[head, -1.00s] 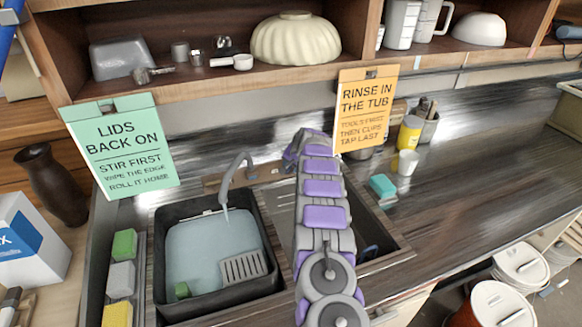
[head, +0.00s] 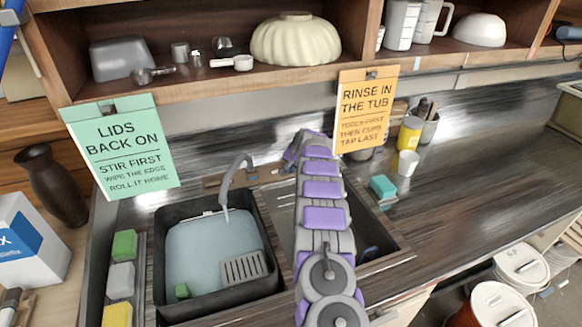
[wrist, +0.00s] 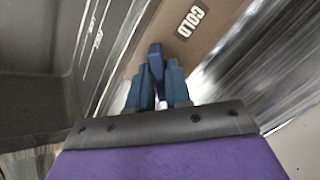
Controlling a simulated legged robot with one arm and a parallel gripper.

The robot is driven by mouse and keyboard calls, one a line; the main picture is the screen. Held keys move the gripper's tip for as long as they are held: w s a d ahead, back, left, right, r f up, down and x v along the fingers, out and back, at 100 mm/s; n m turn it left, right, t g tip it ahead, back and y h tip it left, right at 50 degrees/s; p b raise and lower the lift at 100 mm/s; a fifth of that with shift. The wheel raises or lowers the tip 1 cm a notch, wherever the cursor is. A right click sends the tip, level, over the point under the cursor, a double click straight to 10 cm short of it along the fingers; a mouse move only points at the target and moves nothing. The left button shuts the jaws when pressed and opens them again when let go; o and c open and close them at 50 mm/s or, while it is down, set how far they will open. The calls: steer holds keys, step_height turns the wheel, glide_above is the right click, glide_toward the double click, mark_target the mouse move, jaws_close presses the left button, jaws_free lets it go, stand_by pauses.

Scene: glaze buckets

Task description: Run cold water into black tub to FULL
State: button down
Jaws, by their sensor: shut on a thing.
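The black tub (head: 160,262) sits in the left sink basin in the head view. It holds pale grey-blue water (head: 195,245), with the surface below the rim. A grey spout (head: 240,168) arches over the tub, its mouth above the water. I cannot make out a stream clearly. In the wrist view my gripper (wrist: 157,80) is shut on a dark blue piece (wrist: 156,54), apparently the cold tap handle. It is beside a wooden strip with a COLD label (wrist: 192,20). In the head view my arm covers the gripper and the handle.
A slotted grey piece (head: 244,267) and a green block (head: 182,290) are in the tub. Several sponges (head: 121,280) line its left side. A teal sponge (head: 382,187) and white cup (head: 408,162) stand right of the sink. Signs hang above. The right counter is mostly clear.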

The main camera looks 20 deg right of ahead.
steer(key=shift+p, duration=0.35)
steer(key=m+p, duration=0.4)
steer(key=shift+s+r+p, duration=0.1)
steer(key=shift+p, duration=0.3)
steer(key=shift+d+m+t+p, duration=0.1)
steer(key=shift+m+t+p, duration=0.2)
steer(key=shift+m+p, duration=1.5)
steer(key=shift+f+m, duration=0.2)
steer(key=shift+m, duration=0.3)
steer(key=c, duration=1.1)
jaws_free()
steer(key=shift+c, duration=0.2)
steer(key=shift+r, duration=0.1)
